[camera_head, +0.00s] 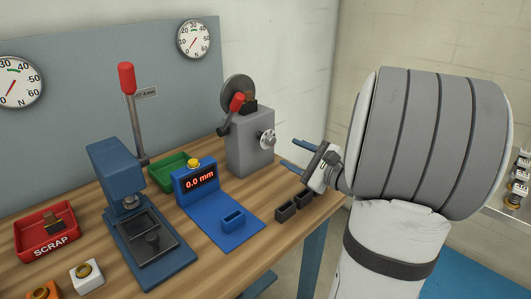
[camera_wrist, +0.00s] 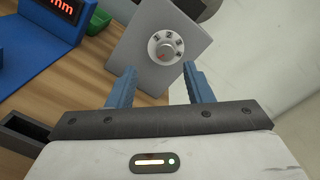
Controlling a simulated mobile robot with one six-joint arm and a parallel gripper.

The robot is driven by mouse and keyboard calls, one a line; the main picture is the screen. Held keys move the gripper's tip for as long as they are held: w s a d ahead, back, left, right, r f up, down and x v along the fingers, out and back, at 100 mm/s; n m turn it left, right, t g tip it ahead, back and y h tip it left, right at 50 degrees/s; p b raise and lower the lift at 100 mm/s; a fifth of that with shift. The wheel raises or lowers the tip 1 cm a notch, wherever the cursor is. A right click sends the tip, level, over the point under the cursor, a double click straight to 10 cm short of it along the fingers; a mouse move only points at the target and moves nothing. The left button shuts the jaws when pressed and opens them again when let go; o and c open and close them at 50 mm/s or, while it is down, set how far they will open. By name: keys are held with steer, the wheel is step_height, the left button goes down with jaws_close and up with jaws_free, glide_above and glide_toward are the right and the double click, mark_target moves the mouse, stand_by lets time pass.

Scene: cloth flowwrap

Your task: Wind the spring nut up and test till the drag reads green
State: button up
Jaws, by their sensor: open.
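The grey box (camera_head: 250,145) stands at the back right of the bench, with a dark round wheel (camera_head: 237,90) and a red-handled lever (camera_head: 236,103) on it. A pale round knob (camera_head: 266,139), perhaps the spring nut, sits on its face; in the wrist view the knob (camera_wrist: 166,48) has a marked dial around it. My gripper (camera_head: 288,153) is open and empty, its blue fingers pointing at the knob but apart from it. Two wall gauges, left (camera_head: 18,80) and right (camera_head: 193,39), have small green bands; their red needles point down and left.
A blue press (camera_head: 117,165) with a tall red-knobbed lever (camera_head: 126,80) stands on the left. A blue gauge stand (camera_head: 197,184) reads 0.0 mm.

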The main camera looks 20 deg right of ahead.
mark_target(271, 141)
steer(key=x, duration=0.5)
steer(key=d+x, duration=0.1)
steer(key=x, duration=0.1)
steer(key=shift+w+a, duration=0.1)
steer(key=shift+w, duration=0.3)
steer(key=shift+c, duration=0.6)
